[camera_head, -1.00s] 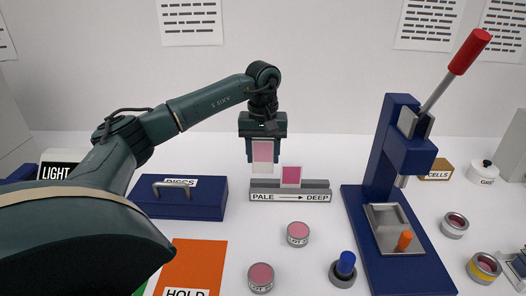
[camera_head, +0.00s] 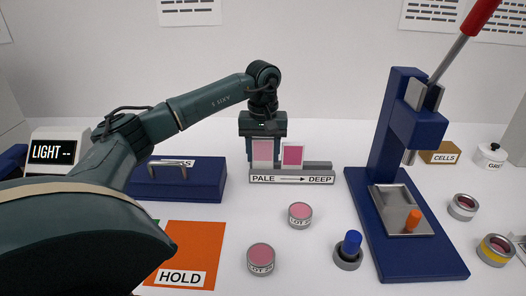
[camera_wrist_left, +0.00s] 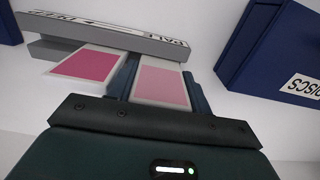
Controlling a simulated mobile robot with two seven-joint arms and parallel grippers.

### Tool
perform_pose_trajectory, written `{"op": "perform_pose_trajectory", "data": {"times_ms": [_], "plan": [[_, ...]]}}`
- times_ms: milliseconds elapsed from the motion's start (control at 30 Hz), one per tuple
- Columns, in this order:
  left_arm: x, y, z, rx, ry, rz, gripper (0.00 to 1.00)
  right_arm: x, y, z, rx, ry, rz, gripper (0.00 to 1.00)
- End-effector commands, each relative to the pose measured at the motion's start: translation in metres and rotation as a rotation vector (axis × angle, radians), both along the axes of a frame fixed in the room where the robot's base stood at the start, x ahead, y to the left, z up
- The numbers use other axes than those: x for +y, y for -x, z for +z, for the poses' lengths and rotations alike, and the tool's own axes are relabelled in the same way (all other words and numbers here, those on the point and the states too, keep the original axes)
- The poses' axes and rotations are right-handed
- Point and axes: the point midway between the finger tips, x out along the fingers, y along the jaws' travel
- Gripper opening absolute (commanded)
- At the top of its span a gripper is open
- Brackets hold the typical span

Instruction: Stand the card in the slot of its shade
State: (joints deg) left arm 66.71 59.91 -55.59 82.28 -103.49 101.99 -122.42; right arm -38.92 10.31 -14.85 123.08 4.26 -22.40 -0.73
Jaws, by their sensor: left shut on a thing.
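My left gripper (camera_head: 265,150) is shut on a pale pink card (camera_head: 262,151) with a white border, held upright at the left end of the grey slotted rack (camera_head: 322,168). The rack's front label reads PALE to DEEP, with an arrow pointing right. In the wrist view, the held card (camera_wrist_left: 161,84) lies between the fingers and its far edge meets the rack (camera_wrist_left: 95,33). I cannot tell whether it is seated in a slot. A deeper pink card (camera_head: 293,155) stands in the rack just right of the held one. My right gripper is not in view.
A blue DISCS box (camera_head: 180,185) stands left of the rack. A blue lever press (camera_head: 390,160) stands to the right. Pink-topped jars (camera_head: 300,215) and a blue-knobbed stamp (camera_head: 348,250) are in front. An orange HOLD mat (camera_head: 195,245) lies front left.

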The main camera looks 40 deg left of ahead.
Motion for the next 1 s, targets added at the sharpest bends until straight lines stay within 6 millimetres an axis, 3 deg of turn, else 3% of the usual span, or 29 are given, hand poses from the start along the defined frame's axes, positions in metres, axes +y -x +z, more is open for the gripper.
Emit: {"op": "perform_pose_trajectory", "data": {"times_ms": [667, 700, 1000], "plan": [[0.000, 0.000, -0.013, 0.000, 0.000, 0.000, 0.24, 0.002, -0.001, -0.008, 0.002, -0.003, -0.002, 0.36], [0.000, 0.000, -0.012, 0.000, 0.000, 0.000, 0.53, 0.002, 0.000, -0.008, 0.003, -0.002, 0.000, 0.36], [0.000, 0.000, -0.012, 0.000, 0.000, 0.000, 0.75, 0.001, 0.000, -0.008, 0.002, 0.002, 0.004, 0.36]]}}
